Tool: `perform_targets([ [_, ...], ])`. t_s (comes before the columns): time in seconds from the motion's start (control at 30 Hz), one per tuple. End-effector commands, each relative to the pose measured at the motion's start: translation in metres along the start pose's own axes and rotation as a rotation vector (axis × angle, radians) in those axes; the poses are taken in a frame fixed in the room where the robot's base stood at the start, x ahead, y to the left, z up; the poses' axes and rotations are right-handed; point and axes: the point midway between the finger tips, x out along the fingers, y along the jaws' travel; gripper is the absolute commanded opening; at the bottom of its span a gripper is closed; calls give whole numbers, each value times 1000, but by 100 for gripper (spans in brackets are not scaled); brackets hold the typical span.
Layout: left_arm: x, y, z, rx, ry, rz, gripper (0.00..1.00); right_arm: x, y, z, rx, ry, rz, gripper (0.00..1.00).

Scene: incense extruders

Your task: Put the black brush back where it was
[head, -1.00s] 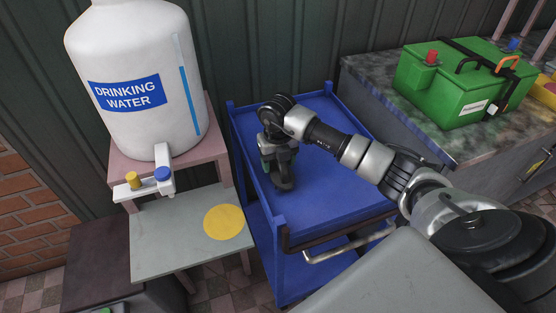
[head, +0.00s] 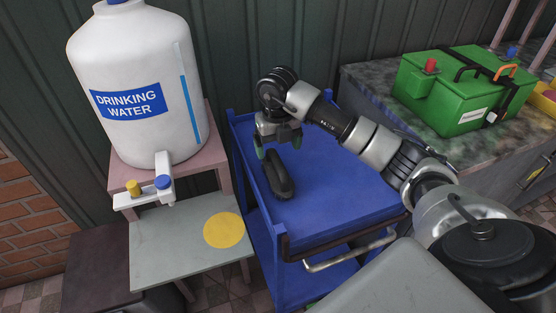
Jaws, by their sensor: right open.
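The black brush (head: 279,175) lies on the top shelf of the blue cart (head: 335,195), toward its left side. My right gripper (head: 278,147) is open just above and behind the brush's far end, with its green-tipped fingers apart. The brush appears free of the fingers. My left gripper is not in view.
A white drinking water barrel (head: 140,85) with a tap stands on a pink stand left of the cart. A grey shelf with a yellow disc (head: 224,230) sits below the tap. A green box (head: 465,90) stands on the stone counter at right. Most of the cart top is clear.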

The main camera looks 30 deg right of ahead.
Motion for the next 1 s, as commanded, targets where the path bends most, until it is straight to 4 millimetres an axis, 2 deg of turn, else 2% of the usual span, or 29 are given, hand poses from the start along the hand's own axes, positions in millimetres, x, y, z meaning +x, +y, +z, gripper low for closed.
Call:
perform_targets([
  [0.1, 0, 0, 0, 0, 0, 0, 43, -20, 0, 1, 1, -2, 0, 88],
  [0.3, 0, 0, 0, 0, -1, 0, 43, -34, 0, 0, 0, 1, -1, 88],
  [1.0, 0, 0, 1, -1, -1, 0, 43, -35, 0, 0, 0, 1, -1, 88],
])
